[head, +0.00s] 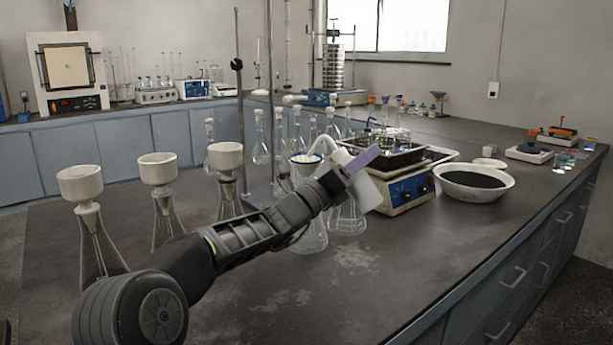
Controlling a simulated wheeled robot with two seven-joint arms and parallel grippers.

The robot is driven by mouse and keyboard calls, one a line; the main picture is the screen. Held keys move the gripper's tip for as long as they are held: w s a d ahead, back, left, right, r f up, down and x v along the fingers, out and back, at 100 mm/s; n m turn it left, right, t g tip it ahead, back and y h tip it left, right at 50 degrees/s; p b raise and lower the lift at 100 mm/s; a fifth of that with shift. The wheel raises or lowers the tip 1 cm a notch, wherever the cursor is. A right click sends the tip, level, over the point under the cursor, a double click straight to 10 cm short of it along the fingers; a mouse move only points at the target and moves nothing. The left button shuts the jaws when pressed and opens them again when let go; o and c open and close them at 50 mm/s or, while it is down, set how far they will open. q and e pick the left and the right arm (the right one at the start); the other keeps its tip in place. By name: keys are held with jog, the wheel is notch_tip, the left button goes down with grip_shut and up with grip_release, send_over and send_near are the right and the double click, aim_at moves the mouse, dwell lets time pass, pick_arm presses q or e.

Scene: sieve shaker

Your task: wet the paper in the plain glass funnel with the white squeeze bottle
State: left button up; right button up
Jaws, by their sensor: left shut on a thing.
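My left gripper (357,168) is shut on the white squeeze bottle (369,192), just right of the middle of the head view. The bottle is tilted, and its curved white spout (322,141) points left and down over a glass funnel (303,159). The funnel stands at the stand, above a conical flask (312,236). White paper seems to line the funnel, but my gripper and arm hide much of it. I cannot tell whether liquid is flowing or whether the spout touches the paper. My right gripper is not in view.
Several flasks with white porcelain funnels (158,168) stand to the left. A metal stand (240,100) rises beside the glass funnel. A hotplate (408,190) with a dark bath and a white bowl of dark grains (473,197) stand to the right. The front bench top (370,290) is clear.

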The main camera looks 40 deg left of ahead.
pick_arm(q)
notch_tip(320, 180, up, 4)
jog(key=p, duration=0.3)
dwell(0.4)
jog(key=m+g+p, duration=0.1)
jog(key=m+p, duration=0.2)
jog(key=r+m+g+p, duration=0.1)
jog(key=m+g+p, duration=0.1)
jog(key=m+p, duration=0.1)
jog(key=r+m+g+h+p, duration=0.1)
jog(key=m+p, duration=0.2)
jog(key=p, duration=0.1)
jog(key=shift+g+p, duration=0.3)
jog(key=shift+f, duration=0.1)
